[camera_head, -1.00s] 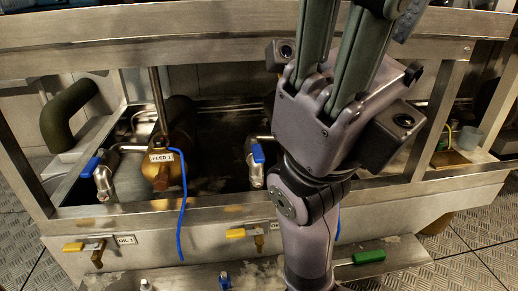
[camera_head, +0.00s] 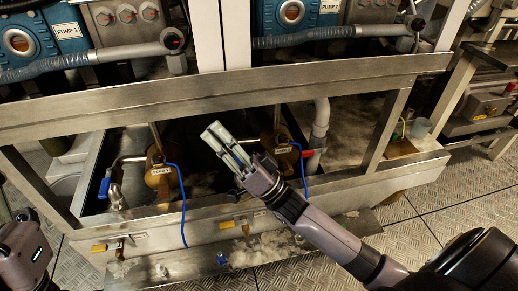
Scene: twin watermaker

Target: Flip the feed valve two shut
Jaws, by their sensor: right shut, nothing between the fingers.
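My right gripper (camera_head: 213,133) reaches in from the lower right, its fingers shut and empty, pointing up and left over the dark basin. The brown feed two housing (camera_head: 283,140), with a white label, stands just right of the fingers. The feed two valve with its blue handle cannot be made out; my gripper seems to cover its place. The feed one valve (camera_head: 112,193), with a blue handle, stands at the left beside the brown feed one housing (camera_head: 160,182).
A steel frame rail (camera_head: 150,105) crosses above the basin, with pump one (camera_head: 55,35) and pump two behind it. Steel posts stand at both sides. Blue hoses (camera_head: 183,205) hang over the front edge. Yellow-handled valves (camera_head: 100,248) line the front panel.

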